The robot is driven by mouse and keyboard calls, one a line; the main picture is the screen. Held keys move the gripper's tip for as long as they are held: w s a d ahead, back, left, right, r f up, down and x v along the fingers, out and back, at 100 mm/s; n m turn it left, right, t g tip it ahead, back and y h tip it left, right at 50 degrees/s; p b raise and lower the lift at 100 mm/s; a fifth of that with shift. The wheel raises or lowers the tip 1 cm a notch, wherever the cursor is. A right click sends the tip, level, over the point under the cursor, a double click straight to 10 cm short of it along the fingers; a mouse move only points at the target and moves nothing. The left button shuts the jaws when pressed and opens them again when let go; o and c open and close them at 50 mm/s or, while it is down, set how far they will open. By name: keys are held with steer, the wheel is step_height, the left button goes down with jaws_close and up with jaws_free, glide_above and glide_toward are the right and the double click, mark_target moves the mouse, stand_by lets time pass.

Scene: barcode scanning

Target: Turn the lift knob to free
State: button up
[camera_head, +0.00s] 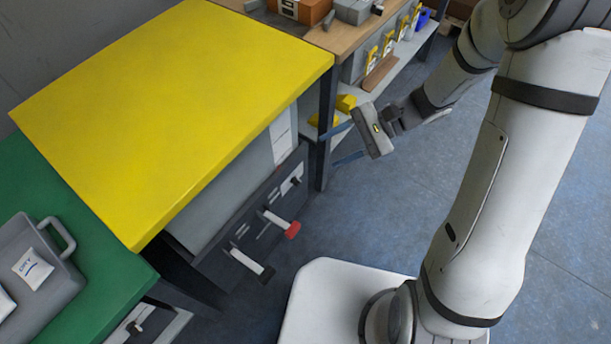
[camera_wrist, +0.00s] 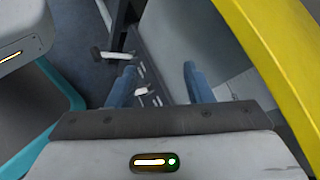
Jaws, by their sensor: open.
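A dark control panel (camera_head: 222,268) sits under the yellow tabletop. It carries a small black knob (camera_head: 297,181) on a white plate, a lever with a red grip (camera_head: 292,230) and a lever with a black grip (camera_head: 267,273). Another dark knob (camera_head: 135,328) shows on a white plate under the green table. No label tells which knob is the lift knob. My gripper (camera_head: 330,150) is open and empty, to the right of the panel, its blue fingers pointing left. In the wrist view, a lever (camera_wrist: 112,55) and part of the panel (camera_wrist: 147,50) show beyond the open fingers (camera_wrist: 159,68).
The yellow tabletop (camera_head: 180,100) overhangs the panel, and its edge (camera_wrist: 275,60) is close at right in the wrist view. A dark table leg (camera_head: 325,130) stands near my fingers. A grey tray (camera_head: 62,305) rests on the green table. Blue floor (camera_head: 390,215) is open at right.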

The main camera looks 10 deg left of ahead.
mark_target(299, 183)
steer(key=w+a+f+m+t+y+b, duration=0.25)
steer(key=f+m+t+b, duration=0.2)
steer(key=f, duration=0.95)
steer(key=w+a+f+m+t+y+b, duration=0.1)
steer(key=w+f+m+t+b, duration=0.4)
steer(key=f, duration=1)
steer(key=w+a+f+m+t+y+b, duration=0.25)
steer(key=f+m+b, duration=0.35)
steer(key=f, duration=0.8)
steer(key=shift+m, duration=0.25)
steer(key=x, duration=0.6)
steer(key=shift+w+a, duration=0.15)
steer(key=shift+a, duration=0.05)
steer(key=shift+c, duration=0.4)
